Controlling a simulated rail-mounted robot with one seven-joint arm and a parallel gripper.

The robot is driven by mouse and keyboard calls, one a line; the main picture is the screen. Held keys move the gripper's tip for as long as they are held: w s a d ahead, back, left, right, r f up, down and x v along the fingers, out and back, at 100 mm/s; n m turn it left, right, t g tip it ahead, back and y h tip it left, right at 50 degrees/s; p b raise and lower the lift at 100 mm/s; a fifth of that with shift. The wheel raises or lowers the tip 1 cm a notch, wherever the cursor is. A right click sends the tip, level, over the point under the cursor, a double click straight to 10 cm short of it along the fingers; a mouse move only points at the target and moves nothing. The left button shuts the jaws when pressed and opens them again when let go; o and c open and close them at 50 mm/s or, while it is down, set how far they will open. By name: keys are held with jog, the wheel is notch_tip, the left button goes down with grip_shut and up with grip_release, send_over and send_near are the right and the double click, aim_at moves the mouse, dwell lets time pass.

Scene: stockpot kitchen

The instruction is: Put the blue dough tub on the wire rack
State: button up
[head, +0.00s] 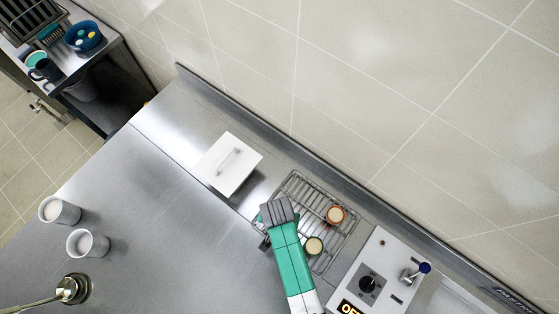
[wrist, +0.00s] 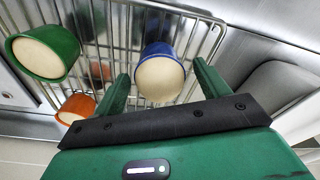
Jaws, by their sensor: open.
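The wire rack (head: 298,187) lies on the counter by the wall; its bars also show in the wrist view (wrist: 118,20). In the wrist view the blue dough tub (wrist: 161,76), blue outside with pale dough, appears upright over the rack bars. My gripper (wrist: 160,82) is open, with one green finger on each side of this tub; I cannot tell whether they touch it. In the head view my gripper (head: 277,210) is over the rack's left part and hides the blue tub. A green tub (wrist: 44,54) and an orange tub (wrist: 76,107) stand on the rack nearby.
The orange tub (head: 336,214) and green tub (head: 314,245) are close right of my gripper. A white handled lid (head: 229,164) is left of the rack, a control box (head: 368,284) right. Two cups (head: 60,210) stand far left; the counter between is clear.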

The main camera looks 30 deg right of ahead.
notch_tip(320, 180, up, 11)
jog(key=s+a, duration=0.1)
jog(key=w+a+r+n+t, duration=0.15)
jog(key=w+r+t, duration=0.55)
jog(key=w+r, duration=0.8)
jog(key=w+a+r+n+t, duration=0.1)
jog(key=w+r+n+t, duration=0.15)
jog(key=r, duration=0.85)
jog(key=w+a+r+n+t, duration=0.15)
jog(key=r+t, duration=0.25)
jog(key=r, duration=0.7)
jog(key=s+a+r+n+t, duration=0.1)
jog(key=s+a+r+t, duration=0.1)
jog(key=r, duration=0.8)
jog(key=s+a+r+n+t, duration=0.1)
jog(key=s+r+t, duration=0.4)
jog(key=r, duration=0.5)
jog(key=s+a+r+n+t+y, duration=0.1)
jog(key=s+a+r+t, duration=0.2)
jog(key=r, duration=0.8)
jog(key=shift+s+a, duration=0.15)
jog(key=shift+s, duration=1)
